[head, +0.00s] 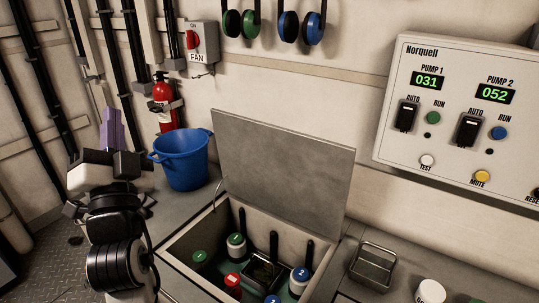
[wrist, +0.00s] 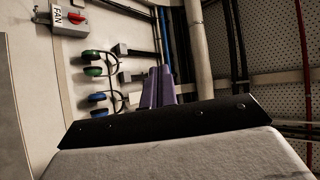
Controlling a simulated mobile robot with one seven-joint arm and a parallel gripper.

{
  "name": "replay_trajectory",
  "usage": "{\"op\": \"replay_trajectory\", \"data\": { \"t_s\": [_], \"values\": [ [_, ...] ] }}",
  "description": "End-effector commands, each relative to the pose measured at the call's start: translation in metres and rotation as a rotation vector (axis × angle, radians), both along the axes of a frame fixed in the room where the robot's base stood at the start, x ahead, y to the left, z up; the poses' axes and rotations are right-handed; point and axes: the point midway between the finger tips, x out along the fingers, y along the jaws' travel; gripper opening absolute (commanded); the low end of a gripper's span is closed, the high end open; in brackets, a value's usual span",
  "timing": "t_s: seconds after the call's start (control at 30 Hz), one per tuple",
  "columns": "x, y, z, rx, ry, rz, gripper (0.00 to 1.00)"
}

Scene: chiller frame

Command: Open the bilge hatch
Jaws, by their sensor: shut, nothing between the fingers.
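The bilge hatch lid (head: 285,165) is a flat grey panel in the head view. It stands raised, nearly upright, at the back edge of the hatch opening (head: 185,240), and the compartment below is uncovered. My gripper (head: 111,128) has purple fingers that point up, at the left of the head view, well apart from the lid. The fingers also show in the wrist view (wrist: 157,88), close together with nothing between them. The lid's handle cannot be made out.
Inside the compartment are green-topped (head: 236,246), red-topped and blue-topped parts. A blue bucket (head: 183,165) stands left of the lid. A fan switch (head: 198,42), fire extinguisher (head: 165,105) and pump panel (head: 455,120) are on the wall.

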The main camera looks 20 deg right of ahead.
Motion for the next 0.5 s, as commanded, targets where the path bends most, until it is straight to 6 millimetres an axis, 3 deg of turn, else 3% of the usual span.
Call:
{"op": "replay_trajectory", "data": {
  "t_s": [0.03, 0.13, 0.2, 0.3, 0.4, 0.5],
  "values": [
    [0.015, -0.041, -0.026, 0.085, 0.069, -0.066, 0.0],
    [0.031, -0.121, -0.069, 0.29, 0.176, -0.193, 0.0],
    [0.03, -0.173, -0.097, 0.437, 0.219, -0.282, 0.0],
    [0.019, -0.233, -0.133, 0.623, 0.241, -0.395, 0.0],
    [0.005, -0.272, -0.157, 0.759, 0.237, -0.478, 0.0],
    [-0.004, -0.293, -0.17, 0.836, 0.226, -0.524, 0.0]
  ]
}}
